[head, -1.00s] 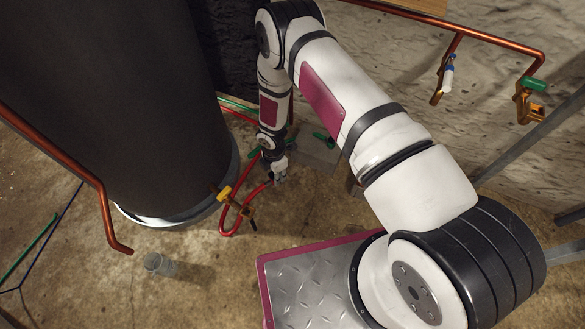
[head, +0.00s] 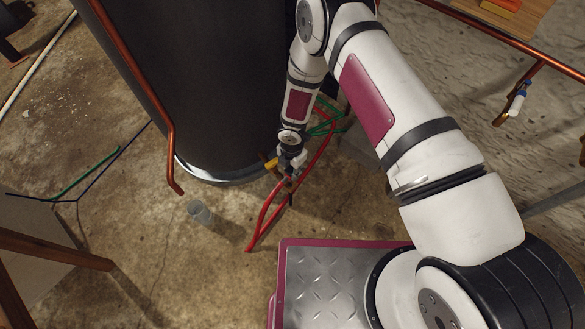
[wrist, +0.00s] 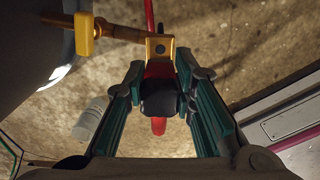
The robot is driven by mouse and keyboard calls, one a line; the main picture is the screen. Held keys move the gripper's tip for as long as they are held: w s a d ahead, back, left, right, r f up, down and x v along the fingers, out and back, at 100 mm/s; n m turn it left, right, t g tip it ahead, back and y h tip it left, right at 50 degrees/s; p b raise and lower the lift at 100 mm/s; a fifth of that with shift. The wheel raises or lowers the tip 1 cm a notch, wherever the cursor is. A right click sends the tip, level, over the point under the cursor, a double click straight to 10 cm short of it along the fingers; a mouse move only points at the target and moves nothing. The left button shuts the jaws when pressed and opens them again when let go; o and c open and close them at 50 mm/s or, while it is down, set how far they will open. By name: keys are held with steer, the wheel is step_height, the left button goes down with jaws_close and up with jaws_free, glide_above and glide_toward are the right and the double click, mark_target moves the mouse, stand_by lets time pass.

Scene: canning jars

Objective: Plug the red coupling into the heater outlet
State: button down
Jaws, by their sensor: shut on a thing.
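My gripper (wrist: 160,72) has teal-lined fingers and is shut on the red coupling (wrist: 159,68), which has a dark end facing the wrist camera. In the head view my gripper (head: 289,172) is low beside the dark tank. The brass heater outlet (wrist: 159,46) lies just beyond the coupling in the wrist view, with a yellow handle (wrist: 84,35) on its pipe. The handle also shows in the head view (head: 271,163). Coupling and outlet overlap in the wrist view; I cannot tell whether they are joined. The red hose (head: 262,218) hangs in a loop below my gripper.
The dark tank (head: 215,80) stands close on the left, with a copper pipe (head: 168,130) in front of it. A clear jar (head: 199,212) is on the floor. Green lines (head: 325,122) lie behind my gripper. The concrete floor between tank and my base is mostly clear.

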steer(key=shift+f+b, duration=2)
steer(key=shift+f, duration=0.3)
steer(key=shift+f+b, duration=1.2)
steer(key=shift+b, duration=0.25)
stand_by(0.8)
steer(key=c, duration=1.6)
jaws_free()
steer(key=o, duration=0.6)
step_height(320, 180, up, 12)
steer(key=shift+r, duration=0.1)
